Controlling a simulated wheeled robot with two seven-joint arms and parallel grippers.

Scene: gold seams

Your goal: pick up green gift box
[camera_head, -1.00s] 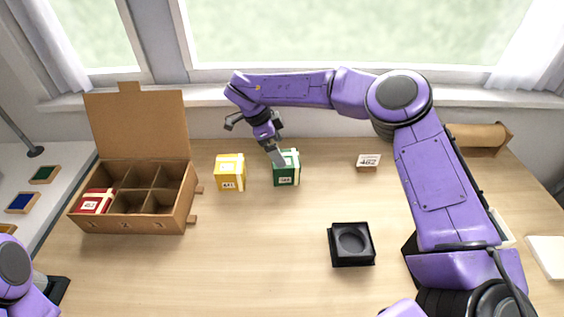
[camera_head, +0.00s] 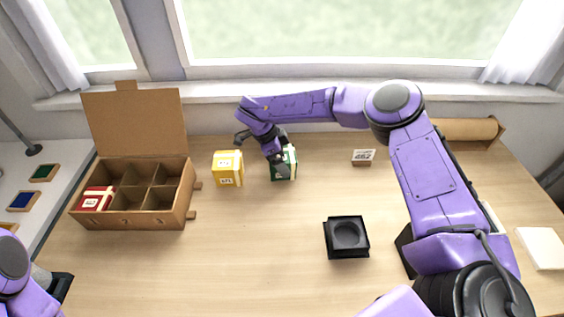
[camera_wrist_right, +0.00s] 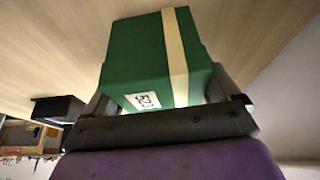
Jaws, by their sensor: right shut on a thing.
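The green gift box (camera_head: 290,163) with a cream ribbon stands on the table right of the yellow box, partly hidden by my right gripper (camera_head: 279,165) in the head view. In the right wrist view the green box (camera_wrist_right: 150,55) sits between the two fingers of my right gripper (camera_wrist_right: 165,95), which is shut on it. A small white label shows on its near face. I cannot tell whether the box is clear of the table. Of my left arm, only a part shows at the lower left of the head view; its gripper jaws are not clearly seen.
A yellow gift box (camera_head: 228,169) stands close on the left. An open cardboard box (camera_head: 160,220) with compartments holds a red gift box (camera_head: 96,198). A black square holder (camera_head: 346,252), a small number card (camera_head: 363,157) and a cardboard roll (camera_head: 468,130) are to the right. The front middle is clear.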

